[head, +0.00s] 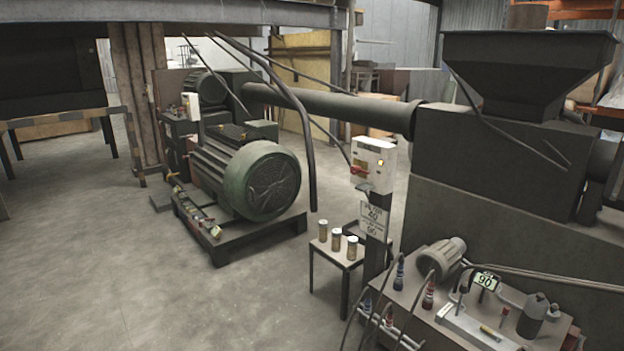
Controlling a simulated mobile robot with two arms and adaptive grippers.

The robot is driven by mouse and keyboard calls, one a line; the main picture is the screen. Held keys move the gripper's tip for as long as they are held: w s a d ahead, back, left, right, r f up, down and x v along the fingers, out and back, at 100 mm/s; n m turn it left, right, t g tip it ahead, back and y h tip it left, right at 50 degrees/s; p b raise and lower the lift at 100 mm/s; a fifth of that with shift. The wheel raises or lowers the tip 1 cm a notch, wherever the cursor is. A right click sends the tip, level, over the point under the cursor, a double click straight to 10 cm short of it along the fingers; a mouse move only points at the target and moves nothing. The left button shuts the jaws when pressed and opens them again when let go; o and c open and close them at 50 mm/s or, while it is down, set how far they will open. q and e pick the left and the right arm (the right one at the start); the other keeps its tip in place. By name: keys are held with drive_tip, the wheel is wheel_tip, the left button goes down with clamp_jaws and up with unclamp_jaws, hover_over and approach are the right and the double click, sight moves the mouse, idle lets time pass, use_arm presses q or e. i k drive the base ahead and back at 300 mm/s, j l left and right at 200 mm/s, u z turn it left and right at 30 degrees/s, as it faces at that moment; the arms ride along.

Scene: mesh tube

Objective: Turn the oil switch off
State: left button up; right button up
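A white switch box (374,158) stands on a dark post right of the middle. It has a red handle (358,170) at its lower left and a lit yellow lamp (381,162) on its front. A white sign (374,220) with the numbers 40 and 90 hangs below it; its small print is unreadable. A second, smaller pale box (191,106) sits on the motor machine at the left. I cannot tell from labels which one is the oil switch. Neither of my grippers is in view.
A large green motor (262,182) stands on a low dark base at the left middle. A small table (338,257) with three jars is beside the post. A bench with a digital display reading 90 (485,281) is at the lower right. The floor at the lower left is clear.

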sight(354, 170)
drive_tip(key=i+j+u, duration=0.25)
drive_tip(key=i, duration=0.35)
drive_tip(key=i+j+u, duration=0.3)
drive_tip(key=i, duration=0.3)
drive_tip(key=i+u, duration=0.25)
drive_tip(key=i, duration=0.35)
